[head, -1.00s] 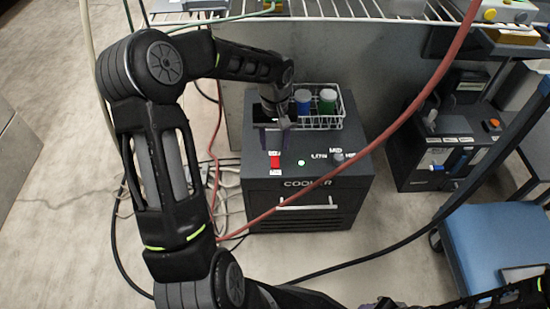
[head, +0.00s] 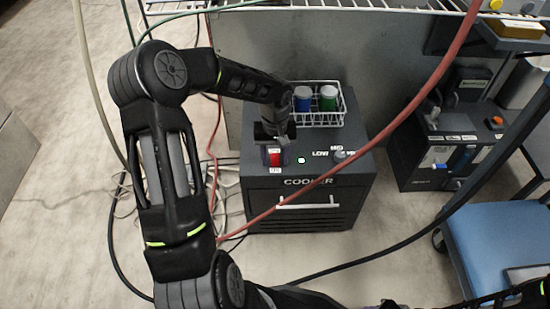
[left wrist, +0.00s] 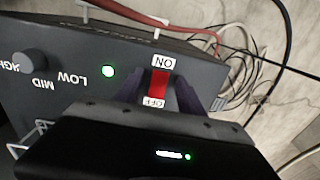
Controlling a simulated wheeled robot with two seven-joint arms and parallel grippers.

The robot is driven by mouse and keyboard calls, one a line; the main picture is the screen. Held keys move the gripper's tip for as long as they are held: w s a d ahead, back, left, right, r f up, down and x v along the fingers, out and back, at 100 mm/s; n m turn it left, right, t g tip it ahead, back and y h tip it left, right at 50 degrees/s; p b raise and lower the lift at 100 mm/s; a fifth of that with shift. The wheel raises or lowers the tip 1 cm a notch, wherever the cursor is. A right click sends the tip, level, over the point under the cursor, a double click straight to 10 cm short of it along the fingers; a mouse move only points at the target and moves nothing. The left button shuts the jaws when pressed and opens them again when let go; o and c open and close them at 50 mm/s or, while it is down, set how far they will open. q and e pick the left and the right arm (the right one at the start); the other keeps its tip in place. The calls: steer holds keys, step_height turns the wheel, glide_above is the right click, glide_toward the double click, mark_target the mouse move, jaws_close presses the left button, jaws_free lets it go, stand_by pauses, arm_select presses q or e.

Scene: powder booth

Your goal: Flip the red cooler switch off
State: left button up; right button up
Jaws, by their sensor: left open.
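The cooler (head: 308,204) is a dark box on the floor with "COOLER" on its front. Its red switch (head: 275,159) is on the left of the top panel; it also shows in the left wrist view (left wrist: 158,84) between ON and OFF labels. A green light (head: 301,160) beside it is lit. My left gripper (head: 275,150) is open over the switch, with one finger on each side of the red rocker in the left wrist view (left wrist: 159,95). I cannot tell whether the fingers touch it. My right gripper is not in view.
A white wire basket (head: 319,122) with a blue-bodied jar (head: 303,99) and a green one (head: 328,98) sits at the back of the cooler. A knob (head: 340,156) is right of the light. A red hose (head: 408,112) crosses in front; cables lie left.

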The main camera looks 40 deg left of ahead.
arm_select(q)
steer(key=shift+c, duration=0.5)
jaws_close()
